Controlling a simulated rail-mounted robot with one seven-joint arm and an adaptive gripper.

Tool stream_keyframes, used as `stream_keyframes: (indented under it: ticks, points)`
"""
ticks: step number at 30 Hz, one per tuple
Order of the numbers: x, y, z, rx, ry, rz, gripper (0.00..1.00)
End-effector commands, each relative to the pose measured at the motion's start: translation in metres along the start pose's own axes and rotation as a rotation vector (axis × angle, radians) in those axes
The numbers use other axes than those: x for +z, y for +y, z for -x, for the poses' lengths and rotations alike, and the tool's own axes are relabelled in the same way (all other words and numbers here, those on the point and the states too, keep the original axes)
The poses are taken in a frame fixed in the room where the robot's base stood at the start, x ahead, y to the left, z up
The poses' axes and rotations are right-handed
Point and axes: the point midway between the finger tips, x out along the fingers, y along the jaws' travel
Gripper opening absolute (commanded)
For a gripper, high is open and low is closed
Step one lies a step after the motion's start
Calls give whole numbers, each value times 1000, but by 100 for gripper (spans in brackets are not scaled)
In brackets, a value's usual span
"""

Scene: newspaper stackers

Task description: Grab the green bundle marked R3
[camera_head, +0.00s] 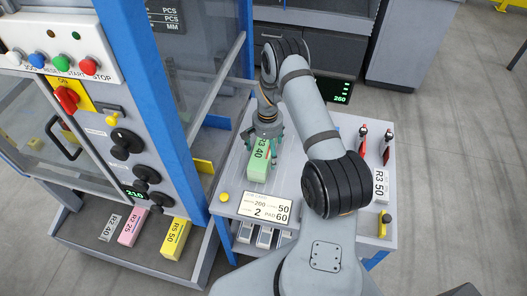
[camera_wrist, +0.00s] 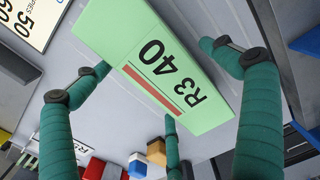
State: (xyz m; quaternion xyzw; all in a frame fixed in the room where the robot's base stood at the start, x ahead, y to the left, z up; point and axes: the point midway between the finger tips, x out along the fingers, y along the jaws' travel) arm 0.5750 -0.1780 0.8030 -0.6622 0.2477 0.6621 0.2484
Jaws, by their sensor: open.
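The green bundle (camera_head: 258,161) marked "R3 40" lies on the grey tabletop of the cart (camera_head: 228,180). In the wrist view the green bundle (camera_wrist: 140,62) shows its label and a red stripe, set diagonally. My gripper (camera_head: 266,146) is right above the bundle. Its teal padded fingers are open and spread around it, with fingers on both sides and one at its lower edge in the wrist view (camera_wrist: 165,85). Whether any finger touches the bundle I cannot tell. The bundle's far end is partly hidden under my gripper in the head view.
A white "R3 50" bundle (camera_head: 380,185) stands at the cart's right. Red-handled tools (camera_head: 362,135) are beside it. A label plate (camera_head: 267,209) is at the front edge. Grey, pink and yellow bundles (camera_head: 175,239) lie on the lower left shelf. A blue machine post (camera_head: 160,100) rises close on the left.

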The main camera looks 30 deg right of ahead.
Motion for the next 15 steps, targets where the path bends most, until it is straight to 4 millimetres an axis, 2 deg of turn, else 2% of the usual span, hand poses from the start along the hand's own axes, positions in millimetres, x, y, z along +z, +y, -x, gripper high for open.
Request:
stream_keyframes:
  ticks: [6,13,15]
  points:
    - [0,0,-18,0,0,0,97]
    - [0,0,-19,-1,0,0,97]
    - [0,0,-19,0,0,0,93]
